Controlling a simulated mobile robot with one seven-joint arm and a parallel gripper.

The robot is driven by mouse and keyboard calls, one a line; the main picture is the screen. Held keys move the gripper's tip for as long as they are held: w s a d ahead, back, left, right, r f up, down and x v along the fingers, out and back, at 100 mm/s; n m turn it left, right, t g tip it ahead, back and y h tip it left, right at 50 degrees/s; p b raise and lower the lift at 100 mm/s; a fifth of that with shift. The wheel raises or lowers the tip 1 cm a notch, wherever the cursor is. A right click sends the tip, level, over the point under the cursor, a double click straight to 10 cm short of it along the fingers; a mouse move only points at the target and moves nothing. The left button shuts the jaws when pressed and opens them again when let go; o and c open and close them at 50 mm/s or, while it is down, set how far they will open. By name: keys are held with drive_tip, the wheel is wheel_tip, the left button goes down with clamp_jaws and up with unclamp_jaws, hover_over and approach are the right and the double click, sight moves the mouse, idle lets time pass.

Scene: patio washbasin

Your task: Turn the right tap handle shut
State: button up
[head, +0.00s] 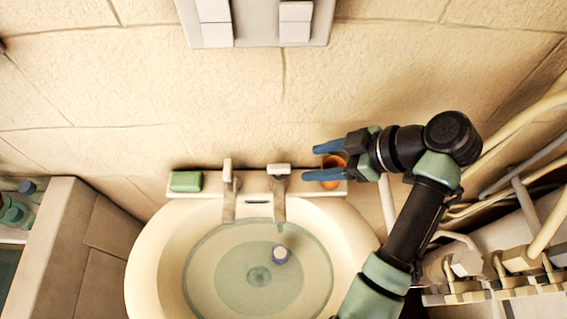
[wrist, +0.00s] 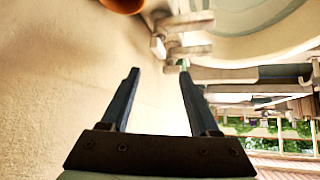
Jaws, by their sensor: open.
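The basin has two pale metal taps. The right tap handle (head: 279,169) is a broad bar lying crosswise on top of the right tap. The left tap handle (head: 227,166) looks narrow and points toward the wall. My gripper (head: 316,161) is open, its blue fingers pointing left, to the right of the right tap and apart from it. In the wrist view my gripper (wrist: 159,74) has nothing between its fingertips. The taps (wrist: 185,46) show beyond the fingertips, overlapping, and I cannot clearly tell one handle from the other.
An orange cup (head: 335,162) stands on the ledge below or behind my fingers; it also shows in the wrist view (wrist: 122,4). A green soap bar (head: 186,181) lies at the ledge's left end. Pipes (head: 520,165) crowd the right.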

sight(280, 168)
drive_tip(key=p+x, duration=0.2)
drive_tip(key=x, duration=0.8)
drive_tip(key=shift+a+f, duration=0.1)
clamp_jaws()
